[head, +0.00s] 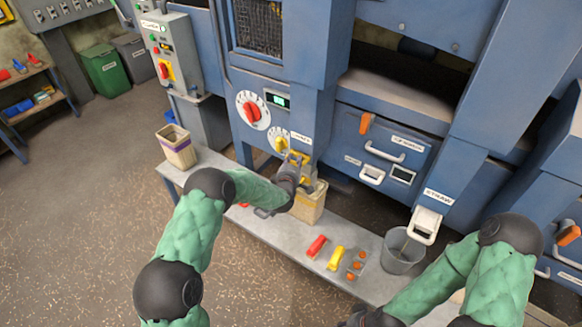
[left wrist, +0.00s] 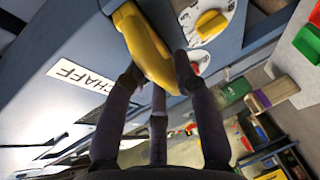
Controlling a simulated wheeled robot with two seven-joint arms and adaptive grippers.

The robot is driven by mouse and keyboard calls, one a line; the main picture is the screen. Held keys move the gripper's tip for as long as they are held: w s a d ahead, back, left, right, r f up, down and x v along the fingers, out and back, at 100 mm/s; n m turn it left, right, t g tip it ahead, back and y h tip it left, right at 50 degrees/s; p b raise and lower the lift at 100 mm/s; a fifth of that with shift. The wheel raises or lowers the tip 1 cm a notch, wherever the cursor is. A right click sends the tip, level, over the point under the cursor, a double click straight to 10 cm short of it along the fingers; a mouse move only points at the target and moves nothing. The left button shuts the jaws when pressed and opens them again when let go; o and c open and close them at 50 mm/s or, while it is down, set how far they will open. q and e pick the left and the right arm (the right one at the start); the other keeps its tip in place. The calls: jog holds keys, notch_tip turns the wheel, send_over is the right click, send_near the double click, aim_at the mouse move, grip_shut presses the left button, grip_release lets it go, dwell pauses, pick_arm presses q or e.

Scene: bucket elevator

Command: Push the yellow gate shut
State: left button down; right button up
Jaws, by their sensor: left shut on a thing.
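The yellow gate (head: 304,160) is on the blue machine, just under the CHAFF label (head: 301,138). In the left wrist view the yellow gate (left wrist: 146,45) is large and close, beside the CHAFF label (left wrist: 80,75). My left gripper (head: 293,170) is at the gate, and in the left wrist view its fingers (left wrist: 158,80) are closed on the gate's lower end. Part of the gate is hidden by the gripper in the head view. My right gripper (head: 362,318) shows only partly at the bottom edge of the head view; its fingers are not clear.
A beige container (head: 312,208) stands on the grey bench below the gate. Another beige container (head: 177,150) is at the bench's left end. A grey bucket (head: 403,252) stands under a white spout (head: 426,222). Red (head: 317,246) and yellow (head: 336,258) pieces lie on the bench.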

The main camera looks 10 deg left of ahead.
pick_arm(q)
jog(key=shift+d+f, duration=0.2)
jog(key=c, duration=1.3)
grip_release()
jog(key=o, duration=0.3)
jog(key=shift+w, duration=0.15)
jog(key=shift+s+r, duration=0.15)
jog(key=shift+s, duration=0.3)
jog(key=s+r, duration=0.2)
jog(key=s, duration=0.8)
jog(key=shift+s+d, duration=0.3)
jog(key=shift+s, duration=0.1)
